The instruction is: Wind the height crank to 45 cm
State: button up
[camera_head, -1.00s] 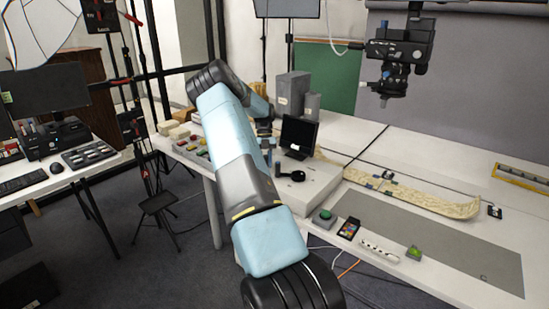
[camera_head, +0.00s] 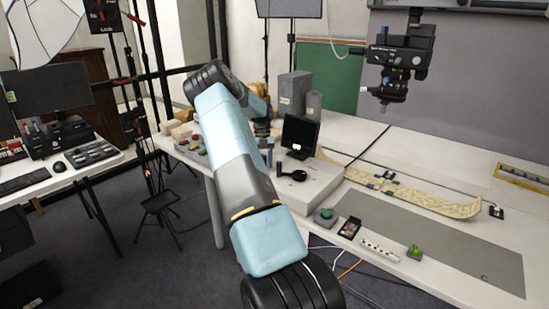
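A black ring-shaped part with a short arm (camera_head: 291,176) lies on top of a white box-like unit (camera_head: 312,190) in the head view. I cannot tell whether it is the height crank. A small dark screen (camera_head: 300,135) stands behind it, with a small bright mark low on its face. A black camera head (camera_head: 400,50) hangs above the table at the upper right. No height scale is readable. My arm reaches away across the picture, and my gripper (camera_head: 264,128) is near the unit's left side, mostly hidden behind my arm. Its fingers cannot be made out.
The white table (camera_head: 440,140) carries a grey mat (camera_head: 430,250), a long pale scroll (camera_head: 425,196), a green-topped button box (camera_head: 325,215) and a colour card (camera_head: 350,228). Grey boxes (camera_head: 293,93) stand behind the screen. Another desk with a monitor (camera_head: 55,90) is at left.

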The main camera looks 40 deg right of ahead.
jog(key=shift+w+a+r, duration=0.1)
jog(key=shift+w+a, duration=0.15)
jog(key=shift+a, duration=0.1)
jog(key=shift+w+r, duration=0.1)
jog(key=shift+r, duration=0.1)
jog(key=d+v, duration=0.1)
jog(key=v, duration=1.2)
jog(key=shift+s, duration=0.25)
